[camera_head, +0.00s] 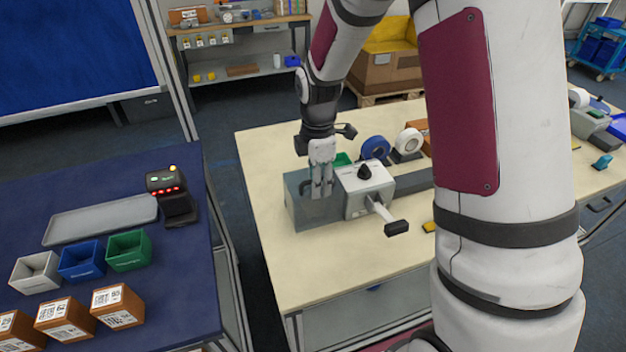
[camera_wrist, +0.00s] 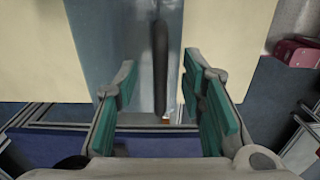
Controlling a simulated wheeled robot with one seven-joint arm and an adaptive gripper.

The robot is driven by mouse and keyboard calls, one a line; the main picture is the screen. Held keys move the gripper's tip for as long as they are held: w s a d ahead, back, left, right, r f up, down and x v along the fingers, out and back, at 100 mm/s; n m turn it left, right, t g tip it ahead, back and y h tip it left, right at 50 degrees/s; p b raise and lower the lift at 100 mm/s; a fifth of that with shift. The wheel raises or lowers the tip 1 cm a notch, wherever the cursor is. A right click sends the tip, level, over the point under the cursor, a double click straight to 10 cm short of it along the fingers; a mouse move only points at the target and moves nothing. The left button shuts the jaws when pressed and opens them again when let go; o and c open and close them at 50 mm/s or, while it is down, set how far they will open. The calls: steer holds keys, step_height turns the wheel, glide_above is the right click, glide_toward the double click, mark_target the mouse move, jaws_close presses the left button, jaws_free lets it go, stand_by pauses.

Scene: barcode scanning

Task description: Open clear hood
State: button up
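The clear hood (camera_head: 300,212) is a see-through grey box on the cream table, on the left side of a grey machine (camera_head: 366,195) with a black knob and a black-gripped lever. My gripper (camera_head: 321,192) points down at the hood in the head view and overlaps it. In the wrist view my gripper (camera_wrist: 160,95) is open, with teal pads spread apart. A dark bar (camera_wrist: 160,65), apparently the hood's handle, lies between the fingers with a gap on both sides. The clear hood (camera_wrist: 130,35) shows as a blue-grey band behind it. Contact with the hood cannot be told.
Blue (camera_head: 375,148) and white (camera_head: 408,141) tape rolls stand behind the machine. A blue table (camera_head: 110,190) on the left holds a scanner (camera_head: 170,192), a grey tray (camera_head: 100,221), small bins and labelled boxes. The cream table's front left (camera_head: 285,265) is clear.

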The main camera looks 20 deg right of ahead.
steer(key=c, duration=0.8)
